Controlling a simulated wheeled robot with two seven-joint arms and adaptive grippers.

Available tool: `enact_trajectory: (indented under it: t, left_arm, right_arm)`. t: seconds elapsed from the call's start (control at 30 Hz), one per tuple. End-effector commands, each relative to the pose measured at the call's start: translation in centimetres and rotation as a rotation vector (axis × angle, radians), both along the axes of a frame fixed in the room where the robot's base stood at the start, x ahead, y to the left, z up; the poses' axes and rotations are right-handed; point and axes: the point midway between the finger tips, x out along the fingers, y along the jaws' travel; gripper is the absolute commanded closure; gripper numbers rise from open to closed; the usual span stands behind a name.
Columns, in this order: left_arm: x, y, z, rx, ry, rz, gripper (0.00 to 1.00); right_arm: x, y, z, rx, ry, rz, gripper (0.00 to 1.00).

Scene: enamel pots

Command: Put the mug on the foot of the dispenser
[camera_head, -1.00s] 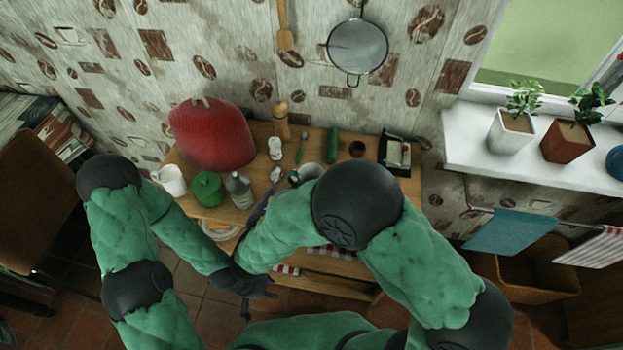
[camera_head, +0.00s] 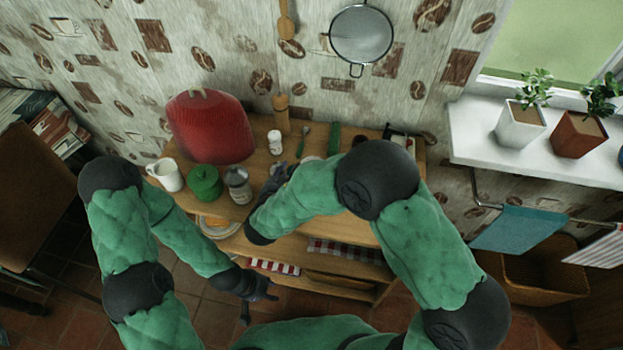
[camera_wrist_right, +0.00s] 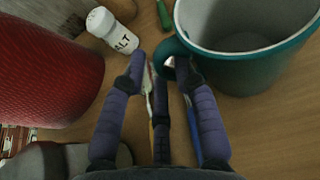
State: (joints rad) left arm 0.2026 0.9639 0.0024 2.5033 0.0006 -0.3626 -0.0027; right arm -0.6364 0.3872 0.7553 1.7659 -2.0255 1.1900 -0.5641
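A teal mug (camera_wrist_right: 240,72) with a pale inside stands on the wooden counter in the right wrist view, its handle facing my right gripper. My right gripper (camera_wrist_right: 160,64) is open, with its fingertips on either side of the mug handle; I cannot tell whether they touch it. In the head view the right gripper (camera_head: 275,180) is over the counter, and my forearm hides most of the teal mug. A black appliance (camera_head: 397,134) at the back right, perhaps the dispenser, is mostly hidden by my right arm. My left gripper (camera_head: 260,297) is low in front of the counter, empty, its fingers apart.
A red domed object (camera_head: 210,128), a white mug (camera_head: 167,175), a green pot (camera_head: 205,184) and a grey jar (camera_head: 238,185) crowd the counter's left. A salt shaker (camera_wrist_right: 112,30) stands close to the right gripper. Shelves with checked cloth (camera_head: 345,250) lie below.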

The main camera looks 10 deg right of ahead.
Motion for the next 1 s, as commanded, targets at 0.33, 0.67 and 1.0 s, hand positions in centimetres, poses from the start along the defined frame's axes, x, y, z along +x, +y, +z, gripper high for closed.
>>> enact_trajectory:
  t: [0.33, 0.67, 1.0]
  left_arm:
    - [0.0, 0.0, 0.0, 0.000, 0.000, 0.000, 0.60]
    - [0.0, 0.0, 0.3, 0.000, 0.000, 0.000, 0.60]
    - [0.0, 0.0, 2.8, 0.000, 0.000, 0.000, 0.60]
  right_arm:
    - [0.0, 0.0, 0.1, 0.000, -0.001, 0.000, 1.00]
    - [0.0, 0.0, 0.4, 0.000, 0.000, 0.000, 1.00]
    - [-0.6, -0.2, 4.4, 0.001, -0.002, 0.001, 1.00]
